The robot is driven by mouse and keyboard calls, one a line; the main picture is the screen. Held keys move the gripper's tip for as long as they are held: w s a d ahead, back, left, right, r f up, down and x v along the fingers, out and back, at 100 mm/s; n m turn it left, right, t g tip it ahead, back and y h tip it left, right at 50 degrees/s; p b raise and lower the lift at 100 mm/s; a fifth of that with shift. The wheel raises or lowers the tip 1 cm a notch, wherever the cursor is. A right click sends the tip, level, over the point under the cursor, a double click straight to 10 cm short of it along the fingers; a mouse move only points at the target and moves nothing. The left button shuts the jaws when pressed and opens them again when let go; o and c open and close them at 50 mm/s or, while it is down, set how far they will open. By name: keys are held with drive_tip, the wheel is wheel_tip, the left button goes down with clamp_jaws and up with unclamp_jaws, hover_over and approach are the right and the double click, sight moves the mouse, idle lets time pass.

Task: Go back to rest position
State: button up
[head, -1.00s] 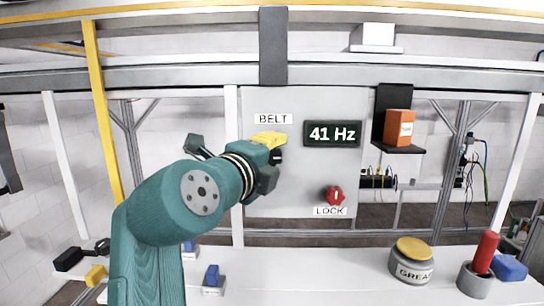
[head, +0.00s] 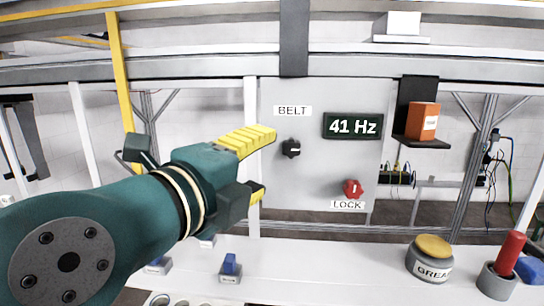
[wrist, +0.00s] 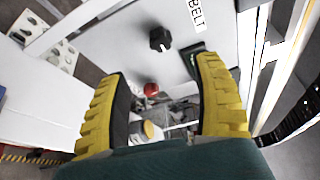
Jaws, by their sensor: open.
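My gripper (head: 257,165) is open and empty, with yellow ribbed finger pads. In the head view it is left of the grey panel, apart from the black BELT knob (head: 291,148). The knob also shows in the wrist view (wrist: 160,39), beyond the fingertips. The red LOCK knob (head: 352,188) is low on the panel and shows between the fingers in the wrist view (wrist: 151,90). The display (head: 353,126) reads 41 Hz.
An orange box (head: 423,121) sits on a black shelf right of the panel. A grease tin (head: 430,262), a red-handled item (head: 509,252) and small blue blocks (head: 230,264) stand on the white bench (head: 330,270). A yellow post (head: 121,75) rises at left.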

drive_tip(key=shift+s, duration=0.15)
drive_tip(key=d+f, duration=0.3)
drive_tip(key=f, duration=0.1)
drive_tip(key=s+d+f+n+p, duration=0.1)
drive_tip(key=d+f, duration=0.3)
drive_tip(key=f, duration=0.1)
drive_tip(key=d+f+n, duration=0.1)
drive_tip(key=d+f, duration=0.3)
drive_tip(key=f, duration=0.1)
drive_tip(key=shift+s+d+f+g+y+p, duration=0.2)
drive_tip(key=shift+s+d+g+y+p, duration=0.05)
drive_tip(key=shift+s+g+y+p, duration=0.05)
drive_tip(key=s+a+r+n+t+y, duration=0.2)
drive_tip(key=s+n, duration=0.4)
drive_tip(key=n, duration=0.6)
drive_tip(key=s+a+r+n+t+y, duration=0.3)
drive_tip(key=s+r+n+t+y, duration=0.2)
drive_tip(key=n, duration=0.7)
drive_tip(key=shift+s+a+t+y, duration=0.3)
drive_tip(key=shift+s+t+y, duration=0.3)
drive_tip(key=shift+s, duration=0.25)
